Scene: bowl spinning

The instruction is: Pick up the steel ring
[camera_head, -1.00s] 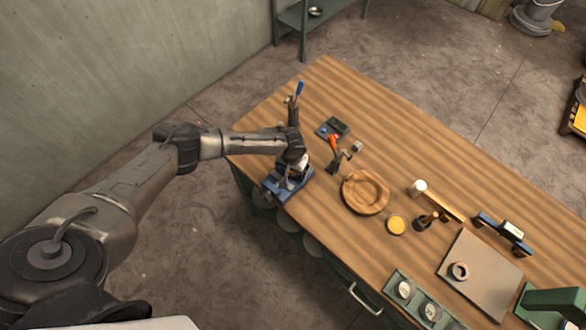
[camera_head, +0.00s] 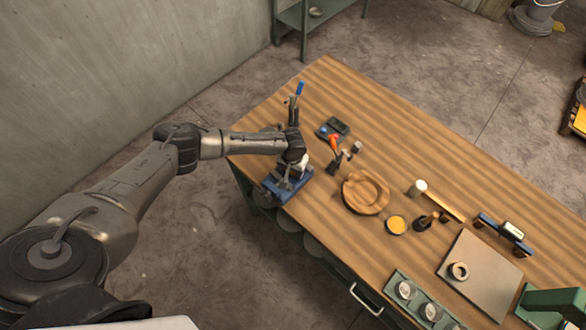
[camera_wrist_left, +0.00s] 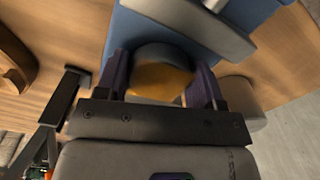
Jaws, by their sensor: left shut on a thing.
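My left gripper (camera_head: 290,168) is over the blue device at the table's near left corner. In the left wrist view the gripper (camera_wrist_left: 163,78) has its two dark fingers on either side of a short, round grey piece, which looks to be the steel ring (camera_wrist_left: 160,58). A golden-tan patch shows on its near face. The gripper is shut on it. The blue device (camera_wrist_left: 150,28) with a grey bar lies just behind the piece; I cannot tell whether they touch. In the head view the ring is too small to make out. My right gripper is not in view.
Right of the blue device (camera_head: 272,186) stand a small dark tool with an orange handle (camera_head: 334,142) and a round wooden dish (camera_head: 366,192). A yellow disc (camera_head: 397,225) and a grey plate (camera_head: 482,275) lie farther right.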

